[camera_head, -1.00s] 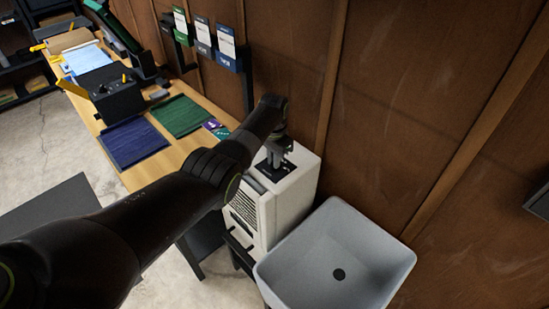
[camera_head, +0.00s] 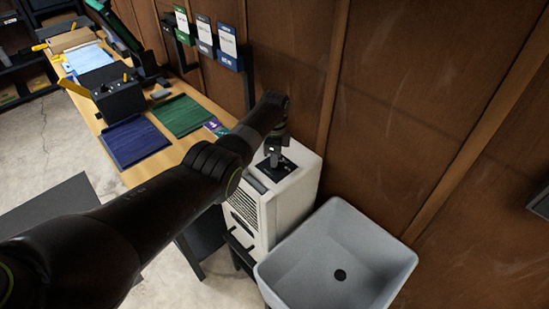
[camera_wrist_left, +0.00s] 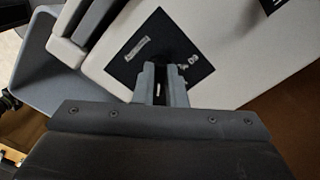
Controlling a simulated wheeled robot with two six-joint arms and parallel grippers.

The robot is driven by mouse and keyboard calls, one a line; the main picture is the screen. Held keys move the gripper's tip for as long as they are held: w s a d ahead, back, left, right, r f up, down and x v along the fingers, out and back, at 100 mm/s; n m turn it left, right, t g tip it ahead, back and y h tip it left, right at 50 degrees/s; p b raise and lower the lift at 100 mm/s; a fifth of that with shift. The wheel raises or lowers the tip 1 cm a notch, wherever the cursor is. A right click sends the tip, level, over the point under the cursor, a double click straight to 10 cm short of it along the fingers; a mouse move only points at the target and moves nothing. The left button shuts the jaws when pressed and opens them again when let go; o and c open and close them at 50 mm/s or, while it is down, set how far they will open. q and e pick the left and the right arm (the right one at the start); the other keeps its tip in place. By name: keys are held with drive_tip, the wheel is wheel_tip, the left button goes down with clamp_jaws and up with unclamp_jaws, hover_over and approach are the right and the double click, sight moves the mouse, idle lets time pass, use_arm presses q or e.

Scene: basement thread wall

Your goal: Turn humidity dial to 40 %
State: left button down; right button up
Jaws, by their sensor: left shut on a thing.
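The white dehumidifier (camera_head: 285,205) stands beside the sink, with a black square dial panel on its top (camera_head: 287,168). In the left wrist view the panel (camera_wrist_left: 187,53) shows a pale label and part of its printed markings, too small to read surely. My left gripper (camera_head: 275,158) reaches down onto the panel and is shut on the humidity dial. The dial is mostly hidden between the fingers (camera_wrist_left: 161,75); only a small light mark shows between them. I cannot read the setting. My right gripper is not in view.
A grey sink (camera_head: 320,245) stands close to the right of the dehumidifier. A wooden wall (camera_head: 400,110) rises right behind. A workbench with a blue mat (camera_head: 135,141) and a green mat (camera_head: 183,115) extends to the back left.

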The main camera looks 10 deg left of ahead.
use_arm(q)
drive_tip(key=shift+w+r+m, duration=0.1)
drive_tip(key=shift+w+m, duration=0.05)
drive_tip(key=shift+m, duration=0.75)
drive_tip(key=c, duration=1.5)
unclamp_jaws()
drive_tip(key=shift+r, duration=0.55)
wheel_tip(320, 180, up, 16)
drive_tip(key=shift+r+b, duration=0.15)
drive_tip(key=shift+b, duration=1.05)
